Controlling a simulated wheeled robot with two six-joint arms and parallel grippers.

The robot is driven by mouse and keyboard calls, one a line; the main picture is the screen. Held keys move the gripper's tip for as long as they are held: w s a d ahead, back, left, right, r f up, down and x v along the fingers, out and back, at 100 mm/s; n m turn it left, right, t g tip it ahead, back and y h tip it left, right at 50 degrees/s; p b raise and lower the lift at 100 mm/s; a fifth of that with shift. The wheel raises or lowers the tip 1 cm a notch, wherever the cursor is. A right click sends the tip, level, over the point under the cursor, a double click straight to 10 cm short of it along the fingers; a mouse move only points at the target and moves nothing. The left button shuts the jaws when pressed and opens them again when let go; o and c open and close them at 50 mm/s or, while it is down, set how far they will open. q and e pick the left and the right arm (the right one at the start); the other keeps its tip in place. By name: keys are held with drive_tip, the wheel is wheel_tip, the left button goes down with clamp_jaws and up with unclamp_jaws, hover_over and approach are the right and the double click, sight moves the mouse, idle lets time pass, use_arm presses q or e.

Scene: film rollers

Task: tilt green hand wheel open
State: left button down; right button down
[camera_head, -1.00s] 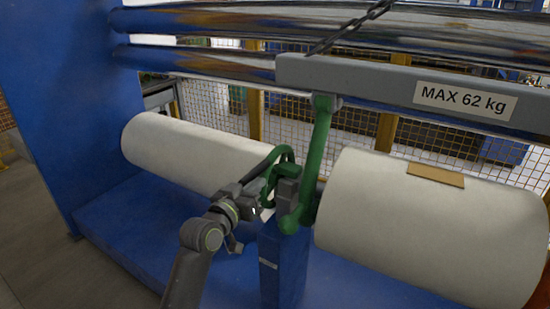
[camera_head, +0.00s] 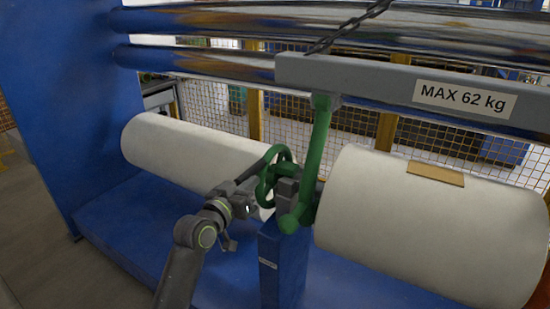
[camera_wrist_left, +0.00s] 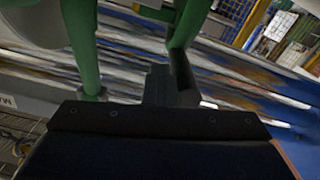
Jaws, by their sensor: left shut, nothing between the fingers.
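The green hand wheel (camera_head: 272,172) sits on top of the blue post (camera_head: 282,262), at the end of the left white roll. A green hook arm (camera_head: 317,145) hangs beside it from the grey beam. My left gripper (camera_head: 255,186) is at the left side of the wheel, shut with nothing between the fingers. Whether it touches the wheel's rim I cannot tell. In the left wrist view, green bars (camera_wrist_left: 84,45) show close up above the dark gripper body (camera_wrist_left: 172,88). My right gripper is not in view.
White rolls lie to the left (camera_head: 195,150) and right (camera_head: 425,225) of the post. The grey beam (camera_head: 375,80) marked MAX 62 kg hangs above from a chain (camera_head: 350,27). A blue side wall (camera_head: 80,110) stands at the left, with clear floor beyond it.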

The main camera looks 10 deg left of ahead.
use_arm(q)
drive_tip(key=shift+w+a+f+b, duration=0.15)
drive_tip(key=shift+a+f, duration=0.05)
drive_tip(key=shift+a, duration=0.3)
drive_tip(key=shift+w+a+f+b, duration=0.15)
drive_tip(key=shift+a, duration=0.3)
drive_tip(key=shift+w+a, duration=0.1)
drive_tip(key=shift+a, duration=0.05)
drive_tip(key=shift+w+a+f+b, duration=0.15)
drive_tip(key=shift+a+b, duration=0.1)
drive_tip(key=shift+a, duration=0.1)
drive_tip(key=shift+w+a+f+b, duration=0.1)
drive_tip(key=shift+a+b, duration=0.1)
drive_tip(key=shift+a, duration=0.15)
drive_tip(key=shift+d, duration=0.1)
drive_tip(key=shift+s+d+p, duration=0.35)
drive_tip(key=shift+d+p, duration=0.1)
drive_tip(key=shift+d, duration=0.2)
drive_tip(key=p+v, duration=0.2)
drive_tip(key=v, duration=0.7)
drive_tip(key=shift+p, duration=0.3)
